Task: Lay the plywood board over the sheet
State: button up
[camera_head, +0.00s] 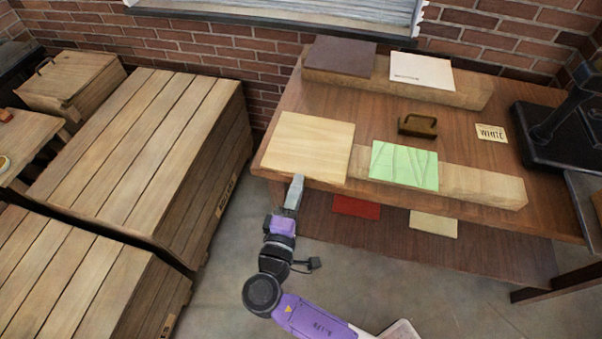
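The pale plywood board (308,145) lies near the left end of the table, its right edge close to the green sheet. The light green sheet (404,166), with crease-like lines on it, lies on a long low wooden block (483,186) along the table's front. Its top is uncovered. My gripper (298,183) is at the board's front edge, left of the sheet, with its tip meeting or overlapping that edge in the picture. The fingers show as one narrow grey shape, so I cannot tell whether they grip the board.
The table (370,108) also bears a brown handled block (417,125), a lettered card (491,133) and a black press (545,125). A rear block holds a dark panel (340,56) and a white card (421,70). Large wooden crates (135,150) stand left, across a floor gap.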

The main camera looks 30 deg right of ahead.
aim_at(300, 170)
jog(key=shift+x, duration=1.75)
jog(key=shift+c, duration=0.4)
grip_shut()
notch_tip(300, 170, up, 3)
jog(key=shift+r+p, duration=0.15)
jog(key=shift+p, duration=0.8)
jog(key=shift+a, duration=0.1)
